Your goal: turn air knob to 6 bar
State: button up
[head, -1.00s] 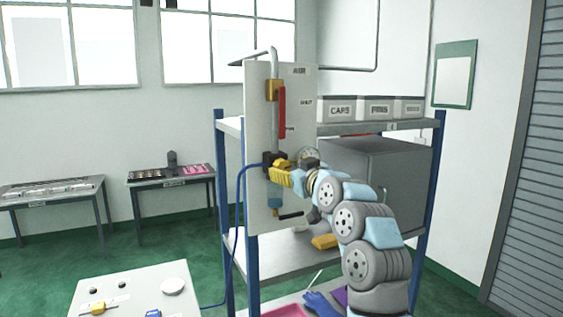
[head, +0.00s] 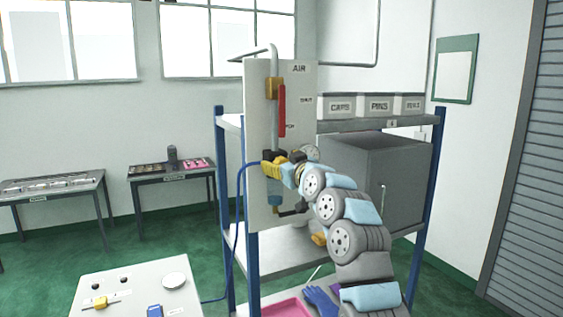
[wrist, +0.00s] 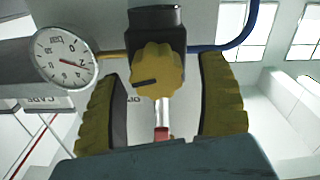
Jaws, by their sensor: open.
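The yellow lobed air knob (wrist: 158,70), with a dark pointer line, sits under a black regulator body (wrist: 157,25) in the wrist view. My gripper (wrist: 163,90) is open, with one yellow padded finger on each side of the knob. Gaps show between the pads and the knob, so I see no contact. The round gauge (wrist: 65,53) with a red needle is at the left; its numerals are too small to read surely. In the head view my gripper (head: 274,168) is at the regulator on the white air panel (head: 258,115), hiding most of the knob.
A red lever handle (head: 282,108) is above the regulator and a blue hose (head: 238,210) runs down to its left. The gauge (head: 310,153) is close right of my gripper. A grey box (head: 375,175) stands on the shelf behind my arm. Labelled bins (head: 378,106) are on top.

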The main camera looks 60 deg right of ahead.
jog(key=shift+c, duration=0.3)
jog(key=c, duration=1.2)
